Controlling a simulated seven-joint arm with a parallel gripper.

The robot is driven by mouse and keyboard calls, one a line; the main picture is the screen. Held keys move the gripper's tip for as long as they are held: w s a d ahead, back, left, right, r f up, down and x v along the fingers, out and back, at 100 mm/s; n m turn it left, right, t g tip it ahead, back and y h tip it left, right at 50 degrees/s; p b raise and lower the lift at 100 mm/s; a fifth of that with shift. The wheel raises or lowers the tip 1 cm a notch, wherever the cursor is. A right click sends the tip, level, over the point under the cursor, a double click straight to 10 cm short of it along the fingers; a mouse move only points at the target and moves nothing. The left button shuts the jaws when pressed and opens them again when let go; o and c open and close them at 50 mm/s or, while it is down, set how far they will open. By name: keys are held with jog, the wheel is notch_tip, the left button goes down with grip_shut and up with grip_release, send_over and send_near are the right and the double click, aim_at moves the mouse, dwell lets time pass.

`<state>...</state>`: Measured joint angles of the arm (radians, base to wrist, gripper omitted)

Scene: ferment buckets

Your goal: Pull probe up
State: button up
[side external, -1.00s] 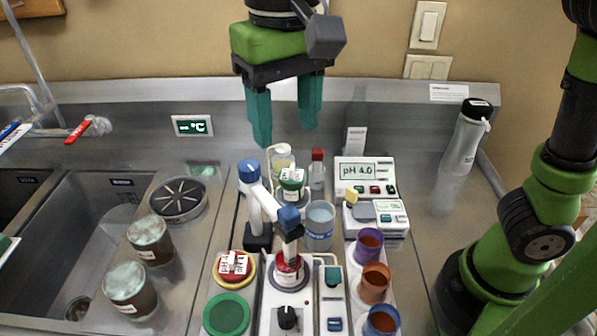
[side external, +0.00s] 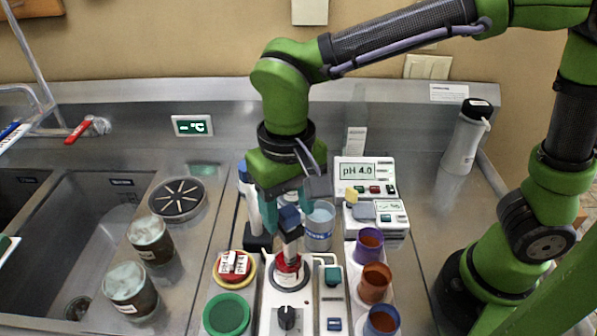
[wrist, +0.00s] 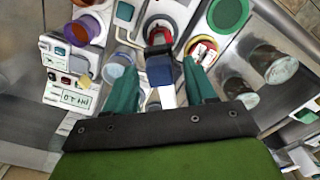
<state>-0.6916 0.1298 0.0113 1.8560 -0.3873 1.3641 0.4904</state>
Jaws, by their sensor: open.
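The probe (side external: 292,248) is a grey-white piece with a dark blue top, upright over a red-collared vessel (side external: 288,270) on the white console. Its blue top (wrist: 160,70) lies between the two teal fingers in the wrist view, with the red-collared vessel (wrist: 158,33) beyond it. My gripper (side external: 287,217) is lowered around the blue top from above, with its fingers open on either side. In the wrist view, my gripper (wrist: 160,66) shows gaps beside the blue top. The probe's lower end and much of its holder arm are hidden.
The blue-capped stand column (side external: 250,205) is close on the left, a clear beaker (side external: 319,225) close on the right. Purple, orange and blue cups (side external: 375,280) line the right. A meter (side external: 362,175) reads pH 4.0. Green (side external: 227,314) and red (side external: 233,267) lids lie front left.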

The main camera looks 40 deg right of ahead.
grip_shut()
jog(key=shift+r, duration=0.1)
notch_tip(320, 180, up, 5)
jog(key=shift+r, duration=0.5)
jog(key=shift+c, duration=1.4)
grip_release()
jog(key=shift+o, duration=1.4)
